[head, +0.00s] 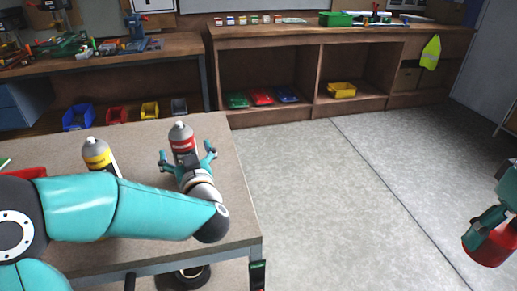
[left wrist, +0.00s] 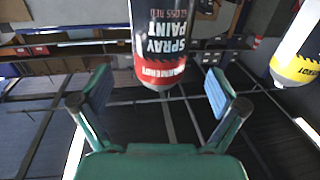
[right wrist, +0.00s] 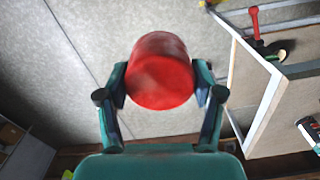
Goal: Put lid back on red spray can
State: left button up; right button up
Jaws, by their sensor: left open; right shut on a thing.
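The red spray can (head: 183,140) stands upright on the near table, with a grey top and no red lid on it. My left gripper (head: 188,158) is open, its fingers to either side of the can in the head view. In the left wrist view the can (left wrist: 160,45) appears inverted, beyond and between the spread fingertips (left wrist: 158,95); I see no contact. My right gripper (right wrist: 160,92) is shut on the red lid (right wrist: 160,72), far to the right of the table. The held lid (head: 490,248) also shows at the right edge of the head view.
A yellow spray can (head: 97,155) stands left of the red can, partly hidden by my left arm. Open floor (head: 330,190) lies right of the table. Workbenches (head: 300,34) with coloured bins line the back.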

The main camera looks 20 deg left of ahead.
pick_arm(q)
jog(key=shift+w+a+r, duration=0.1)
jog(key=shift+w+a, duration=0.25)
pick_arm(e)
jog(key=shift+r, duration=0.25)
pick_arm(q)
jog(key=p+x, duration=0.1)
jog(key=x, duration=0.2)
jog(key=shift+w+a+p, duration=0.2)
jog(key=shift+w+p, duration=0.05)
jog(key=shift+p, duration=0.05)
pick_arm(e)
jog(key=shift+r, duration=0.55)
pick_arm(q)
jog(key=shift+w+a, duration=0.2)
jog(key=shift+w, duration=0.1)
pick_arm(e)
jog(key=shift+w, duration=0.1)
pick_arm(q)
grip_shut()
jog(key=shift+r, duration=0.1)
pick_arm(e)
jog(key=shift+r, duration=0.1)
